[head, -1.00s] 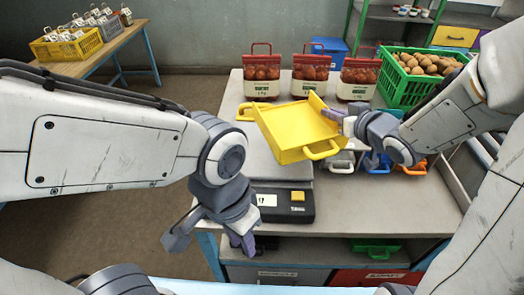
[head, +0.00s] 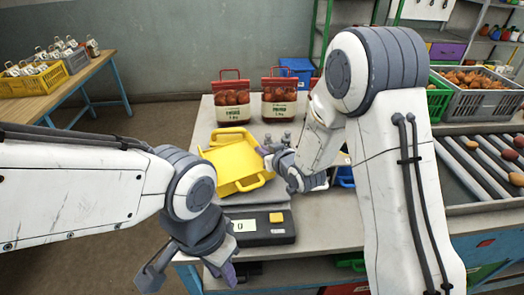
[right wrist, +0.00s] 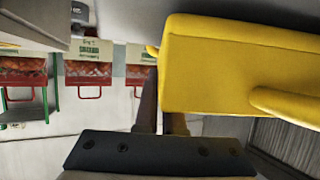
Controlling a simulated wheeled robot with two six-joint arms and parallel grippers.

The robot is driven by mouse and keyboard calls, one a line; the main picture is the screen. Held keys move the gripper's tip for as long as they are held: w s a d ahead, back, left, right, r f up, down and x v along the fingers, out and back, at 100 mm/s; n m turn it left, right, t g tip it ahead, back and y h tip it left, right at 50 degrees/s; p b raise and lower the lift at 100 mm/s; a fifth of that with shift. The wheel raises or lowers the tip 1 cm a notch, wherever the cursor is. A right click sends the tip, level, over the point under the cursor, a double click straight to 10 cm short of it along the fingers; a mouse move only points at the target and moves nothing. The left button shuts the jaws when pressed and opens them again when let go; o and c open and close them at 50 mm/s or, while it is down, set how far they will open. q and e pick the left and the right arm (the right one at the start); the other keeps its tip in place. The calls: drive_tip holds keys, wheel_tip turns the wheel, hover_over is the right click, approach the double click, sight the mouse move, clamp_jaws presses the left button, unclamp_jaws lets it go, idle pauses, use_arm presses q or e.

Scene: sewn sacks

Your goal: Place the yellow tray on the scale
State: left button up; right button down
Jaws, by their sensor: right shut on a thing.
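The yellow tray (head: 232,166) is over the pale platform of the scale (head: 267,232), tilted, with a handle towards me. I cannot tell whether it touches the platform, as the tray hides most of it. The scale's dark front, with a small display and a yellow button, stays visible. My right gripper (head: 268,155) is shut on the tray's right edge; in the right wrist view the tray (right wrist: 220,80) fills the upper right, beside the fingers. My left gripper (head: 188,275) is open and empty, in front of the scale to the left.
Red-topped sacks (head: 229,100) stand behind the tray at the back of the table. A green crate (head: 438,98) and a grey crate (head: 480,100) are at the right, near a roller conveyor (head: 480,165). A side table with a yellow crate (head: 35,80) is far left.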

drive_tip(key=shift+f, duration=0.3)
drive_tip(key=shift+f, duration=0.15)
drive_tip(key=c, duration=1)
unclamp_jaws()
